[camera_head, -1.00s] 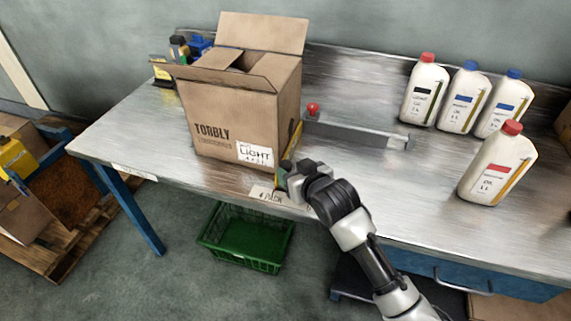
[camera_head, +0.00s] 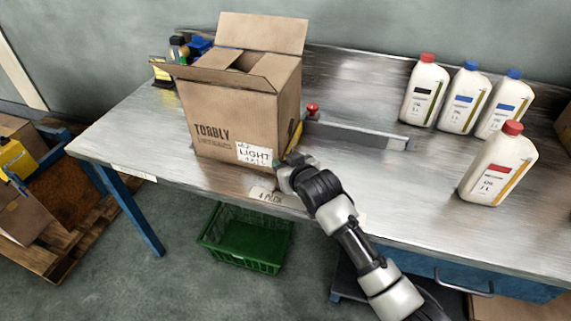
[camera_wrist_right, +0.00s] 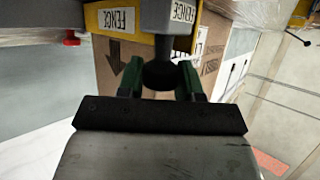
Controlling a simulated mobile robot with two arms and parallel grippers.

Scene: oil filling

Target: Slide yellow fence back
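The yellow fence (camera_head: 297,137) shows as a thin yellow strip beside the right side of the cardboard box (camera_head: 226,115) in the head view; most of it is hidden. In the right wrist view the yellow fence (camera_wrist_right: 112,20) carries a white label, and a dark rounded knob (camera_wrist_right: 160,76) hangs near it. My right gripper (camera_head: 280,167) is low at the box's front right corner. In the right wrist view its green-tipped fingers (camera_wrist_right: 160,80) stand on both sides of the knob and appear closed on it. My left gripper is not in view.
A grey rail (camera_head: 355,133) with a red knob (camera_head: 313,110) lies right of the box. Three bottles stand behind at the right, with a red-capped bottle (camera_head: 498,165) nearer. A green crate (camera_head: 245,238) is on the floor. The tabletop between rail and front edge is clear.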

